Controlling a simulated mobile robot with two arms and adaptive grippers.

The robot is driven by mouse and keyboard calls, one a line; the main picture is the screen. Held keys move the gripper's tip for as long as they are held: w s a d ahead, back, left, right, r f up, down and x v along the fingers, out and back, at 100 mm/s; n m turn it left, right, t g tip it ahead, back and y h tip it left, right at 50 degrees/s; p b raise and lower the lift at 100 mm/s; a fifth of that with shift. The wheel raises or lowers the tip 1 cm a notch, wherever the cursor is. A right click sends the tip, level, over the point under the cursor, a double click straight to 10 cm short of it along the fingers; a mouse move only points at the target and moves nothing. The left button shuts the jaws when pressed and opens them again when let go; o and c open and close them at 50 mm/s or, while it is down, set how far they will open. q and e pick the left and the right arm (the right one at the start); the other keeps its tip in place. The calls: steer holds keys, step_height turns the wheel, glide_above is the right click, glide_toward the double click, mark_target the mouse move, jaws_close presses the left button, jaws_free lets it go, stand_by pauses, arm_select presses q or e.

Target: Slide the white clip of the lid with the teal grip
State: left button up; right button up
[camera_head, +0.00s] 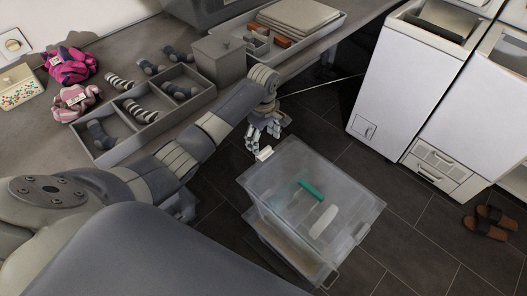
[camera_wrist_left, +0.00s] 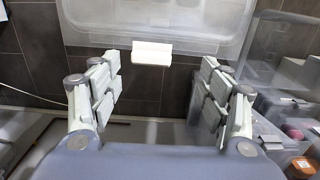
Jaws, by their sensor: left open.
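A translucent box with a clear lid (camera_head: 285,172) stands low over the dark floor in the middle of the head view. The teal grip (camera_head: 311,189) lies on the lid. The white clip (camera_head: 264,153) sits at the lid's edge, at its upper left corner in the head view. My left gripper (camera_head: 262,133) is just above and beside the clip, open and empty. In the left wrist view, the white clip (camera_wrist_left: 152,53) lies at the lid's edge, ahead of and between the spread fingers (camera_wrist_left: 160,85), apart from both. My right gripper is out of view.
A grey divided tray (camera_head: 155,135) with rolled socks is on the counter at left. White toploaders (camera_head: 405,85) stand at right, with brown sandals (camera_head: 490,217) near them. Clear containers (camera_wrist_left: 275,75) flank the right finger in the wrist view.

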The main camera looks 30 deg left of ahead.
mark_target(263, 154)
arm_select(q)
step_height(263, 154, down, 7)
steer(key=shift+f+b, duration=0.1)
steer(key=shift+b, duration=0.3)
